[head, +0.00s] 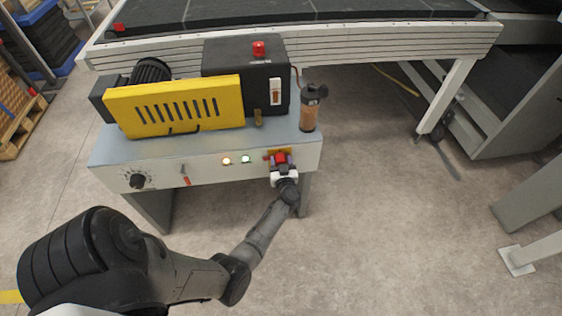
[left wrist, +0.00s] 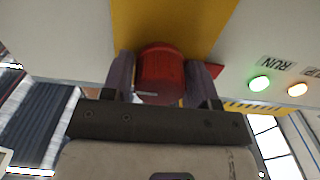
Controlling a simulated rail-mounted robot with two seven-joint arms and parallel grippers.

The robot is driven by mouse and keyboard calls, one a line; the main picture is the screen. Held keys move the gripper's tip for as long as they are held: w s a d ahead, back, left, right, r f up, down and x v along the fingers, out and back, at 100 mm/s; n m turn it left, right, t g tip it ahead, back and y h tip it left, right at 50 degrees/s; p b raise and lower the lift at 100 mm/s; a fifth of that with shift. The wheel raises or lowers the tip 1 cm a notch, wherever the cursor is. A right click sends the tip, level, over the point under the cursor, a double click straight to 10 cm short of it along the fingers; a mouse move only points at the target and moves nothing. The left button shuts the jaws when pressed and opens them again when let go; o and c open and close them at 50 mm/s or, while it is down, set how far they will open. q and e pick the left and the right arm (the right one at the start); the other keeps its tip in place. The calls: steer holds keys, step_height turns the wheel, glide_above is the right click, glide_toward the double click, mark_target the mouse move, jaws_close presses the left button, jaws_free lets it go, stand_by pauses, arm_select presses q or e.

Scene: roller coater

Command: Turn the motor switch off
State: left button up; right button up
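A red knob (head: 281,158) sits on a yellow plate at the right end of the machine's white front panel. I take it to be the motor switch; no label on it can be read. In the left wrist view the red knob (left wrist: 160,72) stands between the fingers, against the yellow plate (left wrist: 172,22). A small red tip (left wrist: 216,70) shows beyond one finger, toward the lamps. My left gripper (head: 282,170) is at the panel, its fingers closed in on both sides of the knob and apparently touching it. They hide part of the knob. My right gripper is not in view.
A lit orange lamp (head: 226,160) and green lamp (head: 246,158) sit left of the knob. Farther left are a small red lever (head: 185,178) and a black dial (head: 138,181). A brown bottle (head: 309,112) stands above the panel's right end. The floor in front is clear.

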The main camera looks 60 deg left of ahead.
arm_select(q)
steer(key=c, duration=0.6)
steer(key=shift+o, duration=0.2)
